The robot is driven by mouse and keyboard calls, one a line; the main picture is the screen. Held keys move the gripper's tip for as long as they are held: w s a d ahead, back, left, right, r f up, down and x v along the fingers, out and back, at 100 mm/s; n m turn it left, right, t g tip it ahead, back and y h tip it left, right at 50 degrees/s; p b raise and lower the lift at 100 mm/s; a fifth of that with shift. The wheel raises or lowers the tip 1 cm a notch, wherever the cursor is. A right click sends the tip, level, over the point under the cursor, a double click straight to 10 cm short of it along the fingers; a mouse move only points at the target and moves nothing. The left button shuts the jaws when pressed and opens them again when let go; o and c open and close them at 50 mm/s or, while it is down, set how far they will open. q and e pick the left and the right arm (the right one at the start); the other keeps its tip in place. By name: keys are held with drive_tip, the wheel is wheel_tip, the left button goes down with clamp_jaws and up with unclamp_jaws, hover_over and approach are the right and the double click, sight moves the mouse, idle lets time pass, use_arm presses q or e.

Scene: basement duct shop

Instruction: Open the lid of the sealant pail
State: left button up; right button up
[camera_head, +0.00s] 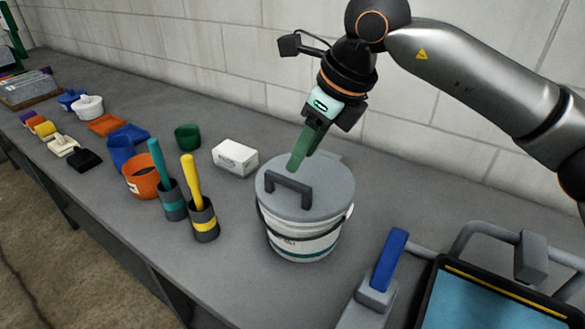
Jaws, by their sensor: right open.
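The sealant pail (300,243) is white with a printed label and a dark wire bail. It stands upright on the grey bench. Its grey lid (330,190) is on top, and the lid looks closed. A dark arched handle (289,182) stands up from the lid. My right gripper (299,165) comes in from the upper right and points down just behind the handle, over the lid's far part. It is open with nothing between its green fingers. I cannot tell whether the fingertips touch the lid. My left gripper is not in view.
A white box (235,157) stands left of the pail. Dark holders with teal (162,170) and yellow (194,185) handled tools and an orange tub (140,178) are further left. A block wall runs behind.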

sight(288, 180)
drive_tip(key=x, duration=0.6)
drive_tip(key=shift+p, duration=0.3)
drive_tip(key=shift+c, duration=0.3)
clamp_jaws()
idle(0.7)
